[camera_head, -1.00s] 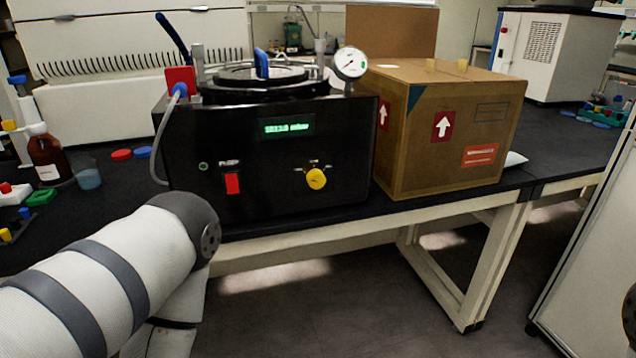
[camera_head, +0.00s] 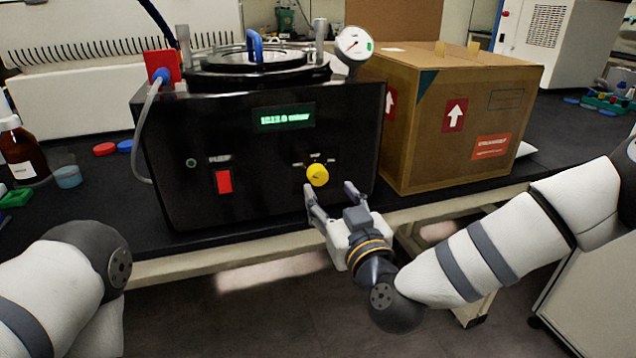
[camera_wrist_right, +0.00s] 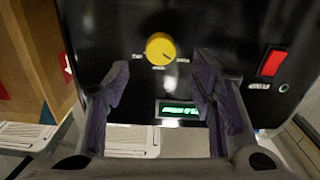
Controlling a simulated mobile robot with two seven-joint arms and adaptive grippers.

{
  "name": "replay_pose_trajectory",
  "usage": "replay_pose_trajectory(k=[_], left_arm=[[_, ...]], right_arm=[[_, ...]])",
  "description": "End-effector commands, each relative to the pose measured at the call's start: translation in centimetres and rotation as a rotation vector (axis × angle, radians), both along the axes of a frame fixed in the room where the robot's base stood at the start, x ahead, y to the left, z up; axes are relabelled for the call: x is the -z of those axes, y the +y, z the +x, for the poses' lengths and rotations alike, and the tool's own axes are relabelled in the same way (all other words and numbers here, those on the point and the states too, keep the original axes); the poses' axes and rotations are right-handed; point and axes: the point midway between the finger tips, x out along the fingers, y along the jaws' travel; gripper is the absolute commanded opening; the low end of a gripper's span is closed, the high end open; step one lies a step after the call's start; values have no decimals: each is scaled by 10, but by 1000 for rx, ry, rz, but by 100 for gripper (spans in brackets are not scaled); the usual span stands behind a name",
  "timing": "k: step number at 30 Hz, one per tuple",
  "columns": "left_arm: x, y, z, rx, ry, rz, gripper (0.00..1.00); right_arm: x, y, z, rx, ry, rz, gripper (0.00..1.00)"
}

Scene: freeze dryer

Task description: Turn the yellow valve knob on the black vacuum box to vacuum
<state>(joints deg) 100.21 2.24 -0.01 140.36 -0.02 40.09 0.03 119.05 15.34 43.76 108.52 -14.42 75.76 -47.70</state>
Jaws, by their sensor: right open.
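The black vacuum box (camera_head: 265,200) stands on the dark bench, with a lit green display (camera_head: 285,118) and a red switch (camera_head: 223,181). The yellow valve knob (camera_head: 317,175) is on its front face at lower right. It also shows in the right wrist view (camera_wrist_right: 160,47), ahead of the fingers and between their lines. My right gripper (camera_head: 331,189) is open and empty, just in front of and below the knob; its fingertips (camera_wrist_right: 158,80) appear apart from it. The labels around the knob are too small to read surely. My left arm shows at lower left, its gripper out of view.
A cardboard box (camera_head: 455,130) stands close to the right of the vacuum box. A pressure gauge (camera_head: 354,44) and a round lid with a blue handle (camera_head: 255,45) are on top. A brown bottle (camera_head: 20,152) and a small beaker (camera_head: 67,176) stand at left.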

Motion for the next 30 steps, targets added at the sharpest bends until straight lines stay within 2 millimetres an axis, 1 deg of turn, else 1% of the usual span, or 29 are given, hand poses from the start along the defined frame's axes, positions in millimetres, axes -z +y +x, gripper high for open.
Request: replay_pose_trajectory(k=[1,3,6,11,17,18,20,21,23,24,30], left_arm=[[4,0,-4,0,15,0,42],[7,0,-7,0,24,0,42],[10,0,-10,0,33,1,42],[12,0,-11,1,38,0,42],[11,0,-11,1,36,0,42],[11,0,-11,1,36,0,42],[11,0,-11,1,36,0,42],[11,0,-11,1,36,0,42],[11,0,-11,1,36,0,42],[11,0,-11,1,36,0,42],[11,0,-10,1,36,0,42]], right_arm=[[6,3,12,2,7,2,51],[7,8,26,2,9,1,51],[6,13,42,1,9,0,51],[3,18,53,-1,6,0,51],[2,18,54,-2,5,0,51],[2,18,54,-2,5,0,49],[2,18,54,-2,5,0,35],[2,18,54,-2,5,0,26],[2,18,54,-2,5,0,12],[2,18,54,-1,5,0,3],[2,18,54,-1,7,5,3]])
